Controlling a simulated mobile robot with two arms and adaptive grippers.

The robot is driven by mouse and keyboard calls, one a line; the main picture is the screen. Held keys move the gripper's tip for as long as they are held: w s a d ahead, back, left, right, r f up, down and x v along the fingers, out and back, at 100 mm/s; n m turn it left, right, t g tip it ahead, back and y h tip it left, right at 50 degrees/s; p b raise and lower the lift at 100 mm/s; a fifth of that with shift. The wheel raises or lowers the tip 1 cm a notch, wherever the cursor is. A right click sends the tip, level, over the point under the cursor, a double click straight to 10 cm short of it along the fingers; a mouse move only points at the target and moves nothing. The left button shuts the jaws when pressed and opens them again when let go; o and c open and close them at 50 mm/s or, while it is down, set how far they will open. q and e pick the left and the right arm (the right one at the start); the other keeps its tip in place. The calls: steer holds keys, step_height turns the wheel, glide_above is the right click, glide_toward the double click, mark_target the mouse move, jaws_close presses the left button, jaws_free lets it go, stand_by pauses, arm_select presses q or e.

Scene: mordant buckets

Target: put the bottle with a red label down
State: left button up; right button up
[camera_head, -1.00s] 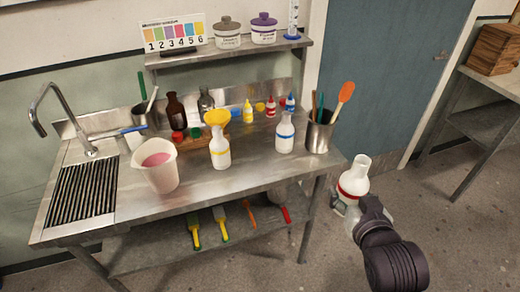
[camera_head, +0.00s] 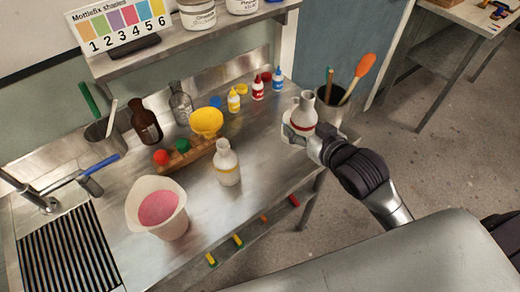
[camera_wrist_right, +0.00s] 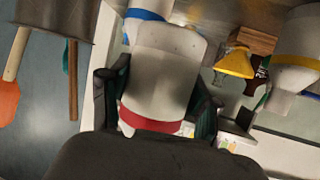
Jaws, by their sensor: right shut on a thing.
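The white bottle with a red label (camera_head: 306,108) is in my right gripper (camera_head: 303,135), upright or nearly so, at the right end of the steel counter (camera_head: 265,165). I cannot tell whether its base touches the counter. The right wrist view shows the bottle (camera_wrist_right: 162,75) between the two fingers, with the red band low in the picture. A blue-banded bottle (camera_wrist_right: 147,15) shows partly beyond it; in the head view it is mostly hidden behind the held bottle and gripper. My left gripper is not in view.
A utensil can (camera_head: 329,108) stands close behind the held bottle. A yellow-banded bottle (camera_head: 226,165), a yellow funnel (camera_head: 207,121) and a pink-filled pitcher (camera_head: 158,208) are to the left. Small dropper bottles (camera_head: 258,88) stand behind. Bare counter lies between the yellow-banded bottle and my gripper.

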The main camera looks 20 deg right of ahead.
steer(key=w+a+f, duration=0.1)
steer(key=a, duration=0.2)
steer(key=w+a+f, duration=0.2)
steer(key=a, duration=0.1)
steer(key=w+a+f+p, duration=0.1)
steer(key=a+f, duration=0.1)
steer(key=a, duration=0.1)
steer(key=shift+w+f, duration=0.2)
steer(key=shift+f, duration=0.3)
step_height(320, 180, down, 3)
steer(key=shift+f+p, duration=0.15)
steer(key=shift+p, duration=0.25)
steer(key=shift+f, duration=0.2)
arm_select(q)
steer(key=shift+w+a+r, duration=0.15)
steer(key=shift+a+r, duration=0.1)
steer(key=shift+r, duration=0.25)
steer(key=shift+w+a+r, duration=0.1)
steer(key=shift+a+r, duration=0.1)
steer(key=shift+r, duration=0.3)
